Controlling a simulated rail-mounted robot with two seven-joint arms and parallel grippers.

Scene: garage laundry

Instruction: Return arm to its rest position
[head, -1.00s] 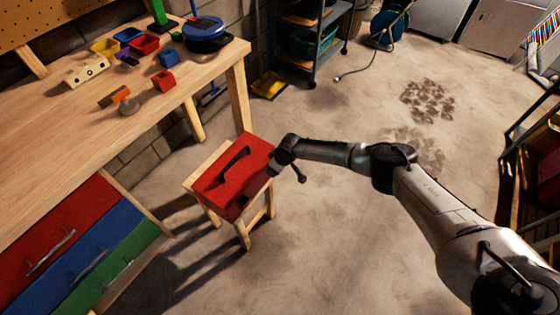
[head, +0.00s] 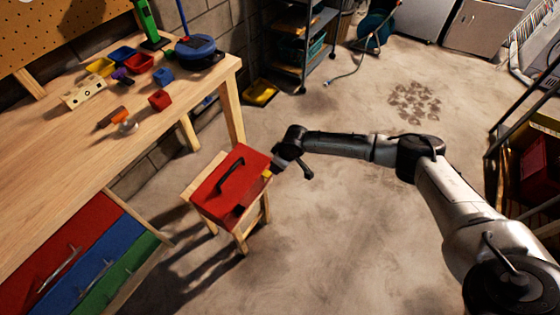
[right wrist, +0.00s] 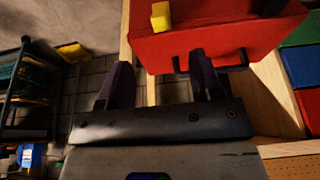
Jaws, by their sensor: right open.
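A closed red toolbox (head: 225,190) with a black handle (head: 231,174) sits on a small wooden stool (head: 240,236). A small yellow piece shows on the toolbox's right side, and the right wrist view shows it too (right wrist: 160,16). My right arm reaches in from the right, its gripper (head: 274,168) at the toolbox's right edge. In the right wrist view my right gripper (right wrist: 160,75) has its two dark fingers spread with nothing between them, pointing towards the red toolbox (right wrist: 215,42). Whether they touch it, I cannot tell. My left gripper is not in view.
A workbench (head: 60,160) with small bins, tools and red, blue and green drawers (head: 75,265) fills the left. A dark shelf cart (head: 300,50) stands at the back. Shelving (head: 530,150) stands at the far right. The floor (head: 360,240) around my right arm is clear.

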